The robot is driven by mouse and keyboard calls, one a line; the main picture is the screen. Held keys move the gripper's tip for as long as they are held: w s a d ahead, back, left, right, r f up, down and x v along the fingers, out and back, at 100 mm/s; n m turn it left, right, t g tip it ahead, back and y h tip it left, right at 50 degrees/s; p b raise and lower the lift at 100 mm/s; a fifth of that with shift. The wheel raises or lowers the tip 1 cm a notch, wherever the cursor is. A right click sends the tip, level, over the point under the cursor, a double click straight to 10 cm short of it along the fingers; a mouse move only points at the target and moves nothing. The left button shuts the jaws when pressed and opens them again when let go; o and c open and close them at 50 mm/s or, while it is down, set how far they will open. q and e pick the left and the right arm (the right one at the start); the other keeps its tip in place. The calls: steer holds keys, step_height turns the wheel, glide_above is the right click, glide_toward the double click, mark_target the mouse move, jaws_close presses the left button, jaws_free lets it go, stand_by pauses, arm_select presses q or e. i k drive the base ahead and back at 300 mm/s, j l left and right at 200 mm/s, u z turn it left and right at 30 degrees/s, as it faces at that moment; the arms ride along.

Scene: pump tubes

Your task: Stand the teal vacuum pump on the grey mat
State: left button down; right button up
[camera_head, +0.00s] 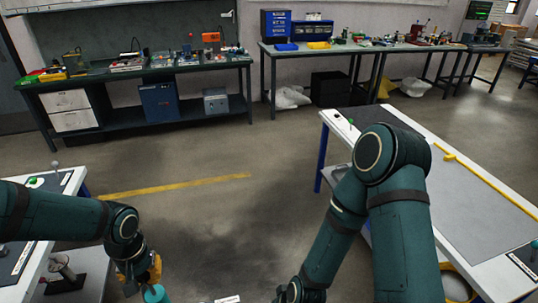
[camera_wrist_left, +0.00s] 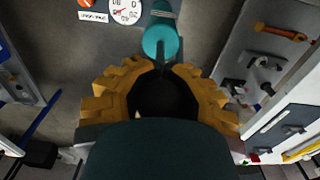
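The teal vacuum pump (camera_head: 155,295) shows in part at the bottom edge of the head view, just below my left gripper (camera_head: 141,275). In the left wrist view the teal pump (camera_wrist_left: 161,42) is a cylinder with a rounded near end, right at the tips of the yellow fingers of my left gripper (camera_wrist_left: 165,70). The fingers curve in close together there. I cannot tell whether they clasp the pump. A large grey mat-like surface (camera_head: 470,205) lies on the right-hand white table. My right gripper is out of view below my right arm.
A yellow strip (camera_head: 490,188) lies on the right table (camera_head: 338,124). A white-edged table (camera_head: 70,182) stands at the left. A dial (camera_wrist_left: 125,10) lies beside the pump. Cluttered benches (camera_head: 140,72) line the back wall, with open floor before them.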

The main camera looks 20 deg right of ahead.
mark_target(433, 187)
steer(key=z, duration=3.15)
steer(key=i+j, duration=0.1)
steer(key=j, duration=0.4)
steer(key=i+j, duration=0.1)
steer(key=j, duration=0.4)
steer(key=i+j, duration=0.1)
steer(key=j, duration=0.4)
steer(key=i+j, duration=0.1)
steer(key=j, duration=0.4)
